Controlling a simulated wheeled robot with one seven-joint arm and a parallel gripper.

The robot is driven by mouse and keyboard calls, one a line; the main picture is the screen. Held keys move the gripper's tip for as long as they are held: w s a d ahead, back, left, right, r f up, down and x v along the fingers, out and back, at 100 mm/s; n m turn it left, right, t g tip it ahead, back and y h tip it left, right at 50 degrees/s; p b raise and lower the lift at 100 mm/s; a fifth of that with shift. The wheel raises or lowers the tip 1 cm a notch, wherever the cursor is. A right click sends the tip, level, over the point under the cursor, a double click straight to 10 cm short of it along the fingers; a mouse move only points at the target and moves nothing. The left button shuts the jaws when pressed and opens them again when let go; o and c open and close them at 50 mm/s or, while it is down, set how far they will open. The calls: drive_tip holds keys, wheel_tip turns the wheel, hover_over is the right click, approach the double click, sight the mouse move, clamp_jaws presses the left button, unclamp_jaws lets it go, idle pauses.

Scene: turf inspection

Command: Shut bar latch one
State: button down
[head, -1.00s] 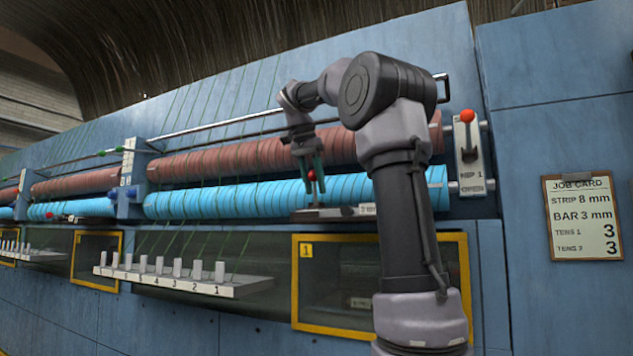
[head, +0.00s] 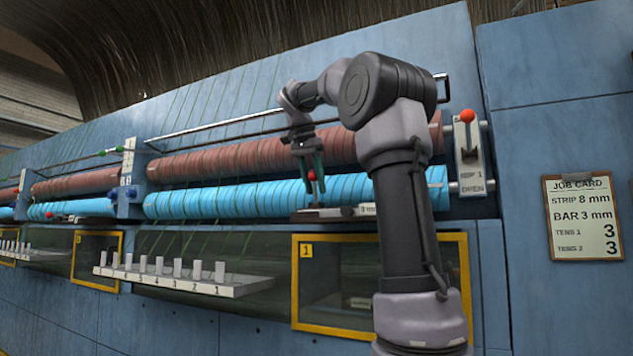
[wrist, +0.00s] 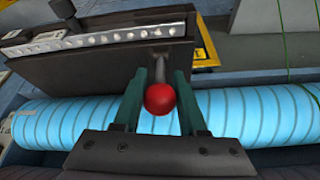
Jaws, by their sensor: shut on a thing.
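The red ball knob (wrist: 160,98) of the bar latch sits between the two green fingers of my gripper (wrist: 158,78) in the wrist view. A grey stem (wrist: 161,70) runs from the knob to the dark bar block (wrist: 100,60). In the head view, my gripper (head: 314,168) reaches down in front of the blue roller and is shut on the red knob (head: 312,176). The dark bar (head: 318,214) lies just below, with a 3 mm tag (head: 368,210) partly behind my arm.
The blue roller (head: 230,198) and brown roller (head: 240,157) run behind my gripper. A red-topped nip lever (head: 467,117) stands at right, above a plate. A yellow-framed window (head: 302,300) is below. A pegged tray (head: 185,285) juts out at lower left. A job card (head: 583,217) hangs right.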

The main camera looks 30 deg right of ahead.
sight(317, 200)
drive_tip(key=shift+s, duration=0.15)
drive_tip(key=shift+s+a+f+t+h, duration=0.15)
drive_tip(key=shift+s+a+t+h, duration=0.2)
drive_tip(key=shift+t+h, duration=0.2)
drive_tip(key=shift+s+a+f+t+h, duration=0.1)
drive_tip(key=shift+s+a+t+h, duration=0.15)
drive_tip(key=shift+t+h, duration=0.3)
drive_tip(key=t+h, duration=0.1)
drive_tip(key=a+f+h, duration=0.1)
drive_tip(key=s+t+h, duration=0.1)
drive_tip(key=h, duration=0.1)
drive_tip(key=shift+a+f+t, duration=0.25)
drive_tip(key=shift+f+t, duration=0.05)
drive_tip(key=shift+s+a+f+m+t+h, duration=0.1)
drive_tip(key=shift+s+a+f+t+h, duration=0.1)
drive_tip(key=shift+f+t+h, duration=0.45)
drive_tip(key=shift+s+a+f+m+t+h, duration=0.15)
drive_tip(key=shift+f+t+h, duration=0.3)
drive_tip(key=shift+h, duration=0.35)
drive_tip(key=shift+s+a+f+m+t+h, duration=0.1)
drive_tip(key=shift+a+f+t+h, duration=0.1)
drive_tip(key=shift+f+t+h, duration=0.35)
drive_tip(key=shift+f+g, duration=0.15)
drive_tip(key=shift+g, duration=0.1)
drive_tip(key=c, duration=0.5)
unclamp_jaws()
drive_tip(key=shift+a, duration=0.1)
